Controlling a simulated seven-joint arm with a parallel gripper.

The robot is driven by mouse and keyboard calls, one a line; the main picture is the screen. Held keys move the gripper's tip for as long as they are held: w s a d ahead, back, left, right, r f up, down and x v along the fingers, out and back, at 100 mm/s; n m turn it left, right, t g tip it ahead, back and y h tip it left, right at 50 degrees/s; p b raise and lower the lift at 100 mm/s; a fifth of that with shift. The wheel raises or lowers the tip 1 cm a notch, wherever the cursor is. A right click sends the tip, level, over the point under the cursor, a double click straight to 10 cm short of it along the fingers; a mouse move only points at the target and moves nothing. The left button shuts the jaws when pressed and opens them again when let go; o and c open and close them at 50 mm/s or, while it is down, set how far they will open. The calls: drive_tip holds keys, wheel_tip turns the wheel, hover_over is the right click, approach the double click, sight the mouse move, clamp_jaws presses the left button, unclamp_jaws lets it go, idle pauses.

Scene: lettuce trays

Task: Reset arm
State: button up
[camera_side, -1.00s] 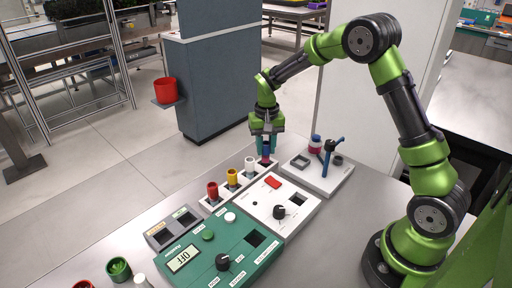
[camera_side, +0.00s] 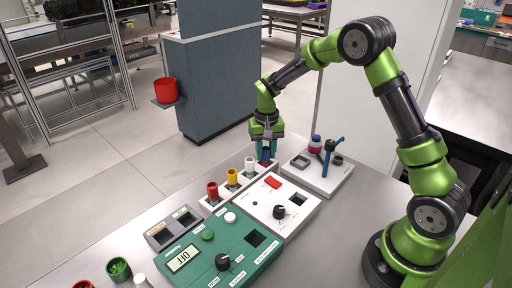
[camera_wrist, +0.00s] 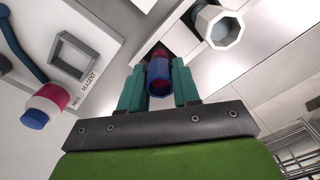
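My gripper (camera_side: 267,158) points down at the far end of the row of coloured tubes on the table. In the wrist view its two teal fingers (camera_wrist: 160,90) stand on either side of a blue and red tube (camera_wrist: 159,78) and appear to touch it. In the side view the tube is mostly hidden between the fingers. The tube is at the end position of the light rack, just past the white tube (camera_side: 250,164). I cannot see how deep it sits.
A yellow tube (camera_side: 232,177) and a red tube (camera_side: 212,190) stand in the same row. A white panel (camera_side: 297,212) with a dark knob and a green panel (camera_side: 215,238) lie in front. A white reagent station (camera_side: 325,182) with a blue handle stands to the right.

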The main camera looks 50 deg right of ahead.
drive_tip(key=o, duration=0.4)
drive_tip(key=shift+o, duration=0.2)
drive_tip(key=shift+r, duration=3.8)
wheel_tip(320, 180, up, 10)
drive_tip(key=shift+f, duration=0.25)
drive_tip(key=s+a+r+n+t+y, duration=0.1)
drive_tip(key=s+a+t, duration=0.2)
drive_tip(key=s, duration=0.8)
drive_tip(key=s+a+r+n+t+y, duration=0.1)
drive_tip(key=s+a+r+n+t, duration=0.1)
drive_tip(key=s+a+t, duration=0.2)
drive_tip(key=s+a, duration=0.3)
drive_tip(key=s, duration=0.4)
drive_tip(key=shift+a+r, duration=0.15)
drive_tip(key=shift+r, duration=0.05)
